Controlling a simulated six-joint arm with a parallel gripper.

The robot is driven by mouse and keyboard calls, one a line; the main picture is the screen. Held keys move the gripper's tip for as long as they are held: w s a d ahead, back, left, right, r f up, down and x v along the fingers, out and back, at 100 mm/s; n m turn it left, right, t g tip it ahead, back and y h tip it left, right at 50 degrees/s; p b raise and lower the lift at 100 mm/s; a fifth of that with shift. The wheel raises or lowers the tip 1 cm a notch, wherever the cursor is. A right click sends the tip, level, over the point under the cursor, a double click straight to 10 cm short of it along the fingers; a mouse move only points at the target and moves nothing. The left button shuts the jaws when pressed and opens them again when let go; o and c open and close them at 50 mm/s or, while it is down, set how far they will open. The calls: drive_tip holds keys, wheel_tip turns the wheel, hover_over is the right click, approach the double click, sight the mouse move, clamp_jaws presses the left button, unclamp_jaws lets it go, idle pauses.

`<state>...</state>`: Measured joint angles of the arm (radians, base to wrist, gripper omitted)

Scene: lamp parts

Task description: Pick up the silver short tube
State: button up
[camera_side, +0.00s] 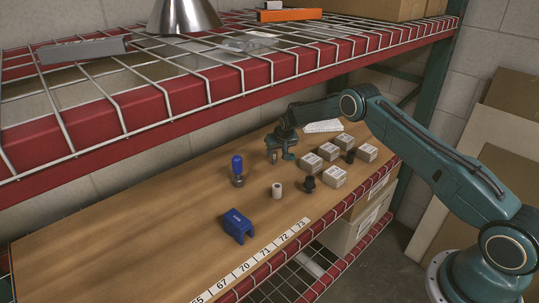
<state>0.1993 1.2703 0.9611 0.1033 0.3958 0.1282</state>
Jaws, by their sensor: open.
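A short, pale silver tube (277,189) stands upright on the wooden board, in the middle of the lower shelf. It looks like the silver short tube. My gripper (281,160) is behind it and a little above it in the picture, pointing down near the board. The jaws are open and I see nothing between them. The gripper and the tube are apart.
A blue-topped part with a metal base (238,170) stands left of the tube. A dark fitting (306,184) is to its right. A blue bracket (238,226) lies in front. Several small white boxes (334,176) sit right. The red upper shelf (180,103) hangs overhead. The board's left is clear.

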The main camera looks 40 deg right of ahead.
sight(275, 154)
drive_tip(key=shift+f, duration=0.1)
drive_tip(key=shift+x, duration=2.85)
clamp_jaws()
